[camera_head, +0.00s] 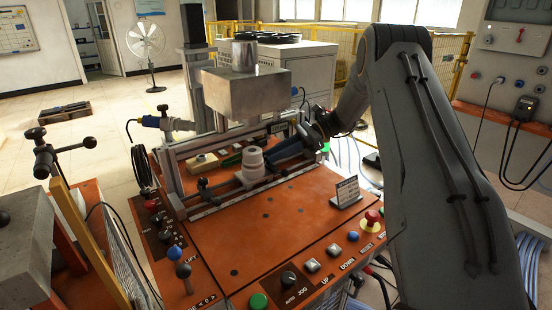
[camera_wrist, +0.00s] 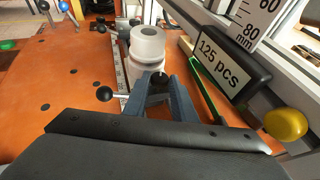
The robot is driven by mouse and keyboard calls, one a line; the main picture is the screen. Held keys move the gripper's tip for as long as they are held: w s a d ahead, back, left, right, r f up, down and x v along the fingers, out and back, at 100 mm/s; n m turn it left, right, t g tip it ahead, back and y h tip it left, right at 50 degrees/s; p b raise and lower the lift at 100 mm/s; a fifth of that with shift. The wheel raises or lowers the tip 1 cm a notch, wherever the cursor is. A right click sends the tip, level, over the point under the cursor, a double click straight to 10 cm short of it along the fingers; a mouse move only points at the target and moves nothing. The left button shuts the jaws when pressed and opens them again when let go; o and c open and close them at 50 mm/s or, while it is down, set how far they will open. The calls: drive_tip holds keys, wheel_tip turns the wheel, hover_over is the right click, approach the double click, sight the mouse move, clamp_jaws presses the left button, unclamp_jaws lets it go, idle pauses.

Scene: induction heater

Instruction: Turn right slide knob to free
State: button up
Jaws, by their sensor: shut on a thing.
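My gripper (camera_wrist: 160,82) reaches in from the right over the orange machine table, its blue-grey fingers (camera_head: 287,149) beside the white spool-like part (camera_head: 252,165). In the wrist view the fingers close around a small dark piece, apparently part of the right slide knob. A black ball (camera_wrist: 104,93) on a metal rod sticks out to the left of the fingers; the rod runs in behind the left finger. The middle of the knob is mostly hidden by the fingers. The white part (camera_wrist: 147,45) stands upright just beyond the fingertips.
A metal block (camera_head: 240,97) hangs above the white part. A sign reading "125 pcs" (camera_wrist: 222,62) and a yellow knob (camera_wrist: 285,124) are close on the right of my gripper. A small sign (camera_head: 347,193) and several buttons line the table's front.

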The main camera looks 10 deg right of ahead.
drive_tip(key=shift+r, duration=0.1)
drive_tip(key=o, duration=1)
drive_tip(key=b+v, duration=0.2)
drive_tip(key=v, duration=0.4)
drive_tip(key=shift+w+d, duration=0.1)
drive_tip(key=shift+d, duration=0.3)
drive_tip(key=shift+d+r, duration=0.3)
drive_tip(key=shift+d, duration=0.2)
